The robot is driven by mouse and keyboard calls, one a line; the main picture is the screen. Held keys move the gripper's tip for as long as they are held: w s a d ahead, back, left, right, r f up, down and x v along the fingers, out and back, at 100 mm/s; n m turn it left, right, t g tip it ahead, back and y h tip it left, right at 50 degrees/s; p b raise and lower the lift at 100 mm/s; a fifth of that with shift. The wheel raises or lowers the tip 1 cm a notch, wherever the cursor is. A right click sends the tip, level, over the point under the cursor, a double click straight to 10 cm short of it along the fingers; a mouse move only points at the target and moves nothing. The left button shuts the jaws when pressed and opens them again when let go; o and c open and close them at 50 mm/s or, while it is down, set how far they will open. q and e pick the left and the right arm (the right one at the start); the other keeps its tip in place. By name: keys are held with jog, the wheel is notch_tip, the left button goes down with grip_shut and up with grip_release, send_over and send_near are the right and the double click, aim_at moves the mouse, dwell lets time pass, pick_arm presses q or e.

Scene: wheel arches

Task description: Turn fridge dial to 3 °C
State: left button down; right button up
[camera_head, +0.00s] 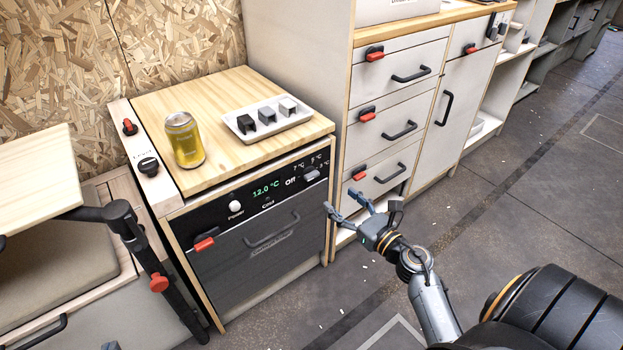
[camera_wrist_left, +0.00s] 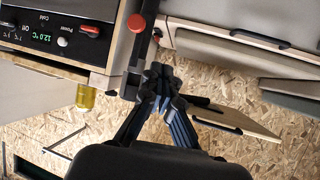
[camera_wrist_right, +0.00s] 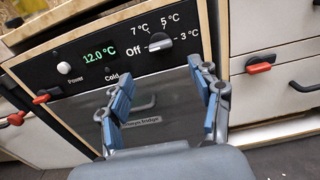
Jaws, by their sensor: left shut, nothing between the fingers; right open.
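The fridge (camera_head: 235,275) has a grey door and a black control panel with a green 12.0 °C display (camera_wrist_right: 100,54). The fridge dial (camera_wrist_right: 160,42) is at the panel's right end, among the marks Off, 7, 5 and 3 °C; in the head view it shows (camera_head: 311,174). Its bar lies roughly level, along the Off to 3 °C line; I cannot tell its exact setting. My right gripper (camera_head: 342,203) is open and empty, in front of the fridge's right side, below and apart from the dial. My left gripper (camera_wrist_left: 161,72) is shut and empty, well away from the dial.
A yellow can (camera_head: 184,140) and a white tray (camera_head: 279,130) with three small blocks stand on the wooden top. A drawer cabinet (camera_head: 397,115) with red latches is to the right. A black post (camera_head: 155,262) stands left of the fridge.

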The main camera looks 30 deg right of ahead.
aim_at(314, 177)
jog(key=w, duration=1)
jog(key=shift+a, duration=0.35)
pick_arm(q)
jog(key=shift+w+d+r+t+b, duration=0.15)
jog(key=shift+w+r+t, duration=0.2)
jog(key=shift+r, duration=0.2)
jog(key=shift+w+d+r+t+b, duration=0.15)
jog(key=shift+w+r+t, duration=0.15)
jog(key=shift+r, duration=0.25)
pick_arm(e)
jog(key=shift+w+a, duration=0.1)
jog(key=shift+w, duration=0.55)
jog(key=c, duration=1.1)
